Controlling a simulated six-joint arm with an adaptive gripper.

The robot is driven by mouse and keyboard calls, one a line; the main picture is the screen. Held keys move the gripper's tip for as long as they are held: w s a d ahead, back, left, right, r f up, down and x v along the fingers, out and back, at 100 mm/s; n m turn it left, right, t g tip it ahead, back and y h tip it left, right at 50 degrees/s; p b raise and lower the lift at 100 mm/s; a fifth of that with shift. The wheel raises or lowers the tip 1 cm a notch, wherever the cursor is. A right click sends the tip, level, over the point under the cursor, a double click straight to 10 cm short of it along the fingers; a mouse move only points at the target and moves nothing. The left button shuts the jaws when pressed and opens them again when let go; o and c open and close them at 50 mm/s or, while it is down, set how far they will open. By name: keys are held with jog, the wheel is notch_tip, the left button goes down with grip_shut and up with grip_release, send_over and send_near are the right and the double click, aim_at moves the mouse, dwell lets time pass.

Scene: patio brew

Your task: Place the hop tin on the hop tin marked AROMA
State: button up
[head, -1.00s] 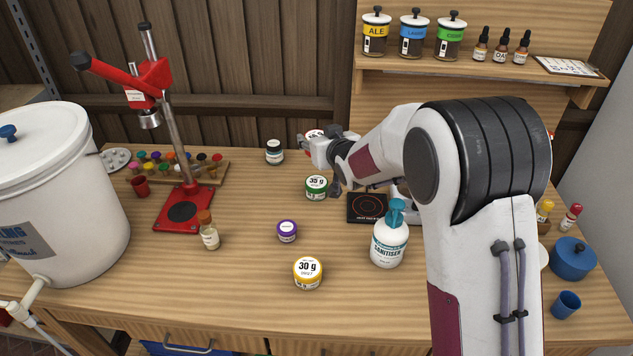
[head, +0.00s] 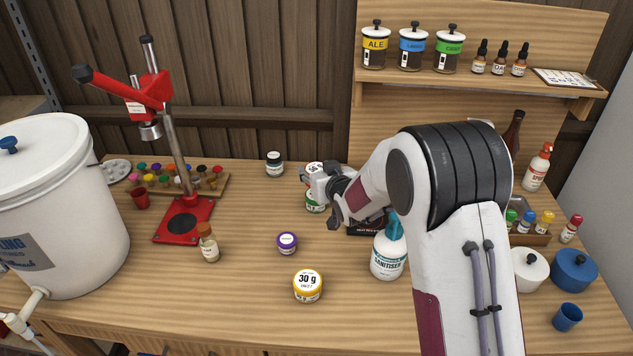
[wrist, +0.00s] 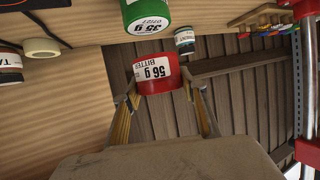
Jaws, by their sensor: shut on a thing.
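My gripper (head: 310,180) is shut on a red-banded tin (head: 314,167) with a white top. In the wrist view my fingers (wrist: 160,90) hold the red tin (wrist: 157,76) at both sides; its label reads 56 g BITTER. A green tin (head: 314,207) marked 35 g stands on the table, partly hidden by my gripper; it also shows in the wrist view (wrist: 143,18). In the head view the red tin appears just behind or above it, and the gap is unclear. A purple tin (head: 287,243) and a yellow 30 g tin (head: 308,286) stand nearer. I cannot read AROMA on any tin.
A sanitiser bottle (head: 388,256) stands right of the purple tin, close to my arm. A dark jar (head: 274,164) stands at the back. A red capping press (head: 183,220) and a small bottle (head: 208,243) are at left.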

jog(key=shift+f, duration=0.1)
jog(key=shift+f, duration=1.75)
jog(key=shift+f, duration=0.15)
jog(key=o, duration=1.1)
jog(key=shift+s+d+r, duration=0.15)
jog(key=shift+s+r, duration=0.2)
jog(key=shift+v, duration=5.6)
jog(key=shift+d, duration=0.15)
